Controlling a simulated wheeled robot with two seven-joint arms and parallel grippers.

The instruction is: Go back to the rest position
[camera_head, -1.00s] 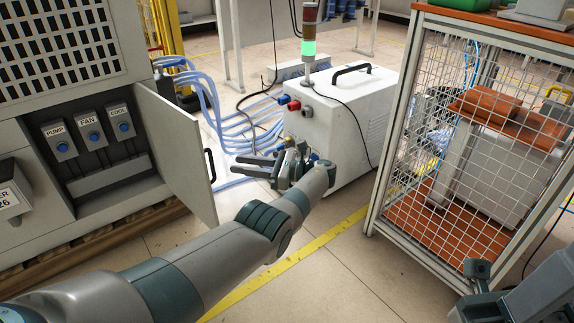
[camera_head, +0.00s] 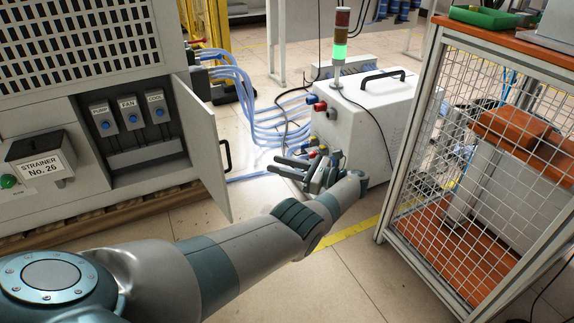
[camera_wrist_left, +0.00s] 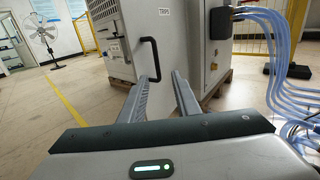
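My left gripper (camera_head: 283,167) reaches out over the floor between the cabinet door and the white unit in the head view. In the left wrist view the left gripper (camera_wrist_left: 163,86) shows two fingers apart with nothing between them. The open cabinet door (camera_head: 207,150) is left of it; its black handle (camera_wrist_left: 151,58) appears beyond the fingers in the wrist view, apart from them. My right gripper is not clearly in view.
A white unit (camera_head: 370,125) with a lit green signal lamp stands just behind the left gripper, with blue hoses (camera_head: 262,112) to its left. A mesh cage (camera_head: 480,180) stands on the right. The cabinet (camera_head: 90,50) fills the left. Open floor lies in front.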

